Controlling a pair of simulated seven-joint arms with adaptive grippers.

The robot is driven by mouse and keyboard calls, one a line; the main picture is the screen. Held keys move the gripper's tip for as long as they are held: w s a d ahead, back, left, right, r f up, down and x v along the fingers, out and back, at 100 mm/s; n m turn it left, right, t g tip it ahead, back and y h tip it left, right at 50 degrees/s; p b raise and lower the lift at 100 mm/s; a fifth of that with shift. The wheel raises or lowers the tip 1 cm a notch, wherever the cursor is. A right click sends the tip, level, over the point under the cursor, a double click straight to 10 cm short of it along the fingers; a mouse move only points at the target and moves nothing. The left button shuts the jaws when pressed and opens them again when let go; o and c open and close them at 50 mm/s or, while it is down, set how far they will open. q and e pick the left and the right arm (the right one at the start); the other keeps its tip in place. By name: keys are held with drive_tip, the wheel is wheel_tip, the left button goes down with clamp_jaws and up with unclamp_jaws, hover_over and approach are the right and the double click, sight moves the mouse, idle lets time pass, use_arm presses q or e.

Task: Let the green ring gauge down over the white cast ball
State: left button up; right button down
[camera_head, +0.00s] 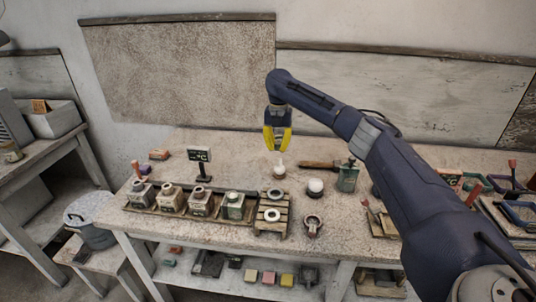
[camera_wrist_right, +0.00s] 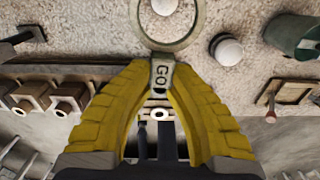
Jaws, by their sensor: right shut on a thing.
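My right gripper (camera_head: 277,146) is high over the back middle of the table. In the right wrist view its yellow fingers (camera_wrist_right: 162,72) are shut on the tab of the green ring gauge (camera_wrist_right: 142,32), which is marked "Go". The ring looks grey-green and sticks out beyond the fingertips; it is hard to make out in the head view. A small white object (camera_head: 280,170) stands below the gripper, and part of something white (camera_wrist_right: 163,5) shows through the ring. A white ball (camera_head: 316,186) sits to the right on the table, outside the ring in the wrist view (camera_wrist_right: 226,48). My left gripper is not in view.
A wooden pallet (camera_head: 258,229) with pale rings stands at the front middle. A row of block-shaped holders (camera_head: 201,201) lies to its left. A green can (camera_head: 348,177) stands right of the white ball. A small display (camera_head: 199,155) stands at the back left.

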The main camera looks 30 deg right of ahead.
drive_tip(key=shift+w+d+f, duration=0.15)
drive_tip(key=shift+d+f, duration=0.1)
drive_tip(key=shift+d, duration=0.1)
drive_tip(key=shift+n, duration=0.3)
drive_tip(key=shift+d, duration=0.1)
drive_tip(key=shift+f, duration=2.7)
drive_tip(key=shift+f, duration=0.3)
drive_tip(key=shift+f, duration=2)
drive_tip(key=shift+f, duration=2.55)
